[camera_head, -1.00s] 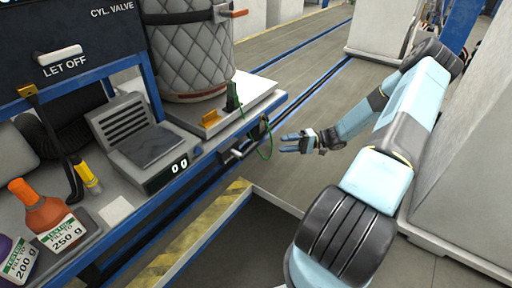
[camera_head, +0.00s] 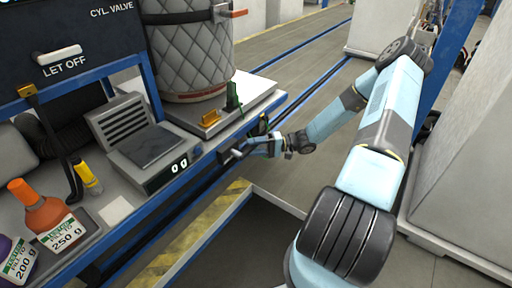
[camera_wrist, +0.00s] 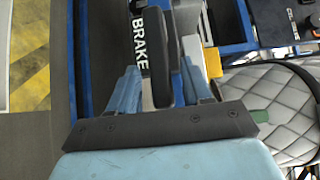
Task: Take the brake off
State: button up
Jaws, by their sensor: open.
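The brake lever is a dark bar (camera_wrist: 158,60) beside a white "BRAKE" label (camera_wrist: 139,38) in the wrist view. In the head view the dark brake housing (camera_head: 230,155) sits on the blue front rail of the bench. My gripper (camera_head: 250,147) is at this housing, coming from the right. In the wrist view my gripper (camera_wrist: 159,72) is open, with one blue finger on each side of the dark bar. Whether either finger touches the bar cannot be told. The fingers partly hide the lever in the head view.
A quilted vessel (camera_head: 188,55) stands on a white platform behind the brake, with a green upright part (camera_head: 233,97) near it. A scale (camera_head: 150,150) and an orange bottle (camera_head: 42,210) are on the bench. Open floor (camera_head: 300,85) lies to the right.

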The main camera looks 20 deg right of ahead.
jog(key=shift+a, duration=0.35)
grip_shut()
dwell(0.3)
jog(key=shift+d+f, duration=0.1)
jog(key=shift+d, duration=0.3)
jog(key=shift+a, duration=0.1)
